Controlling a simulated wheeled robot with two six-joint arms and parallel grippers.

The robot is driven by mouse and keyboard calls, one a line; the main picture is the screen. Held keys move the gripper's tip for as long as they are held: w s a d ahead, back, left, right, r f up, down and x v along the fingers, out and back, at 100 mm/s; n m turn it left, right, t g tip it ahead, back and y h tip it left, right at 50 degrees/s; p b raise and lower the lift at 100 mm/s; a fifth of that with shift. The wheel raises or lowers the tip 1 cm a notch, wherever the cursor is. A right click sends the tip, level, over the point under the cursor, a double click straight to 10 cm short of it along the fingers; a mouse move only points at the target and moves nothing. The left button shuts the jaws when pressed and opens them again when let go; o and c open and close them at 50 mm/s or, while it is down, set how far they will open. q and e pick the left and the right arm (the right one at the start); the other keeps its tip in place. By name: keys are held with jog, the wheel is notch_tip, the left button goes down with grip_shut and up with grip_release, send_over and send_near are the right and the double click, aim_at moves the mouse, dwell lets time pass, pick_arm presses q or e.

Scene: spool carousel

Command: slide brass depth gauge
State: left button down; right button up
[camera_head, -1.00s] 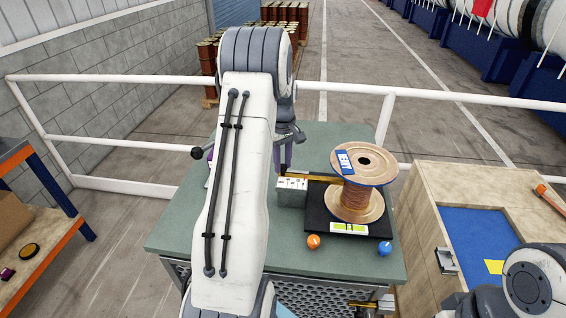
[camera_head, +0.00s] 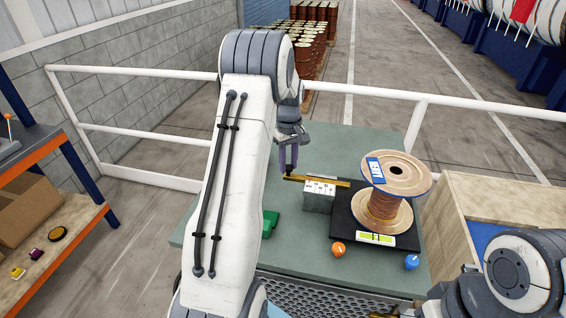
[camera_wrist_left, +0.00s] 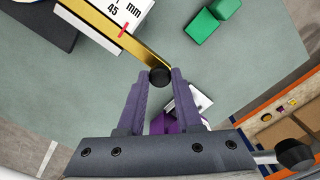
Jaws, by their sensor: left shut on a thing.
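The brass depth gauge (camera_head: 343,183) is a flat golden bar lying across a grey block (camera_head: 318,203) with a white millimetre scale. It sticks out left of the block, toward my left gripper (camera_head: 289,169). In the left wrist view the brass bar (camera_wrist_left: 118,32) ends in a black knob (camera_wrist_left: 160,77) between the purple fingertips of my left gripper (camera_wrist_left: 159,80), which is shut on it. A red mark (camera_wrist_left: 123,29) shows on the scale near "45 mm". My right gripper is not in view; part of my right arm shows at the lower right.
A wooden spool (camera_head: 388,212) of copper wire stands on a black plate (camera_head: 346,222) right of the block. Orange (camera_head: 338,249) and blue (camera_head: 412,262) knobs are in front. A green block (camera_head: 270,222) lies on the green bench top (camera_head: 290,254). A white railing (camera_head: 160,72) runs behind.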

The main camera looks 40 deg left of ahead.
pick_arm(q)
jog(key=shift+a+r, duration=0.1)
jog(key=shift+a, duration=0.15)
jog(key=c, duration=0.6)
grip_release()
jog(key=shift+a, duration=0.1)
jog(key=shift+r, duration=0.25)
notch_tip(320, 180, up, 10)
jog(key=b, duration=0.2)
jog(key=shift+b, duration=0.35)
